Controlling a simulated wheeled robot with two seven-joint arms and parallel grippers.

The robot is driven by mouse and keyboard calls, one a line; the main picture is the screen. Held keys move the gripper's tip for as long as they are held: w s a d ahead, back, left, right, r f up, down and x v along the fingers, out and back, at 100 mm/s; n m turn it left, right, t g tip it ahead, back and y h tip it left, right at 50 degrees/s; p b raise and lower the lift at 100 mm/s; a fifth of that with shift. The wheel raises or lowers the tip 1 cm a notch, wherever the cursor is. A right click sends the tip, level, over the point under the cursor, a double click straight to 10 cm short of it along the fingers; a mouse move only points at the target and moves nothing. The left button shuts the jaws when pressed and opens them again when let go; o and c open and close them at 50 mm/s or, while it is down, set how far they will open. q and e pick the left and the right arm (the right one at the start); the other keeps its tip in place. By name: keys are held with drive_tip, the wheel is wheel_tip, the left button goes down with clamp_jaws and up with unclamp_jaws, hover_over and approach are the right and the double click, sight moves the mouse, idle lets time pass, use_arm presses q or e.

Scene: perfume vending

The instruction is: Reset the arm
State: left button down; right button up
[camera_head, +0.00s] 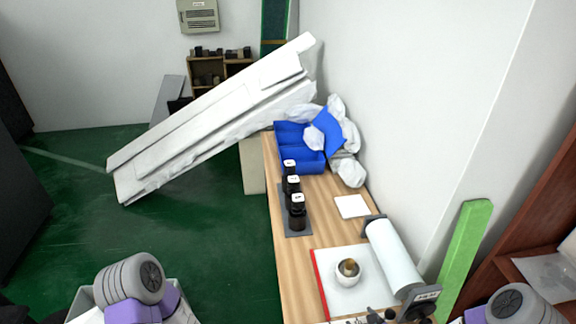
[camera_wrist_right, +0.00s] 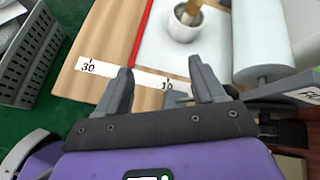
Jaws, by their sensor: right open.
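In the right wrist view my right gripper (camera_wrist_right: 160,80) is open, with nothing between its two grey fingers. It is over the near end of the wooden table (camera_wrist_right: 102,40), above a white strip with printed numbers (camera_wrist_right: 100,72). My left arm shows only as grey and purple links at the bottom left of the head view. The left gripper is not in view. My right arm's grey and purple links show at the bottom right of the head view.
Black bottles with white labels (camera_head: 297,212) stand in a row on the table. A white cup (camera_head: 347,273) sits on a red-edged white sheet (camera_head: 358,298), beside a paper roll (camera_head: 393,254). Blue bins (camera_head: 300,148) are at the far end. A grey basket (camera_wrist_right: 28,52) stands left.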

drive_tip(key=s+a+f+n+g+b, duration=0.2)
drive_tip(key=s+a+f+n+g, duration=0.1)
drive_tip(key=n, duration=0.5)
drive_tip(key=s+a+f+n+g+y+b, duration=0.1)
drive_tip(key=s+a+f+n+g+b, duration=0.2)
drive_tip(key=s+f+n, duration=0.4)
drive_tip(key=s+a+f+n+g+y+b, duration=0.1)
drive_tip(key=s+a+f+n+g, duration=0.3)
drive_tip(key=n, duration=0.7)
wheel_tip(320, 180, down, 3)
drive_tip(key=shift+s+a+f+b, duration=0.2)
drive_tip(key=shift+s+a+b, duration=0.2)
drive_tip(key=shift+a+b, duration=0.55)
drive_tip(key=shift+a, duration=0.1)
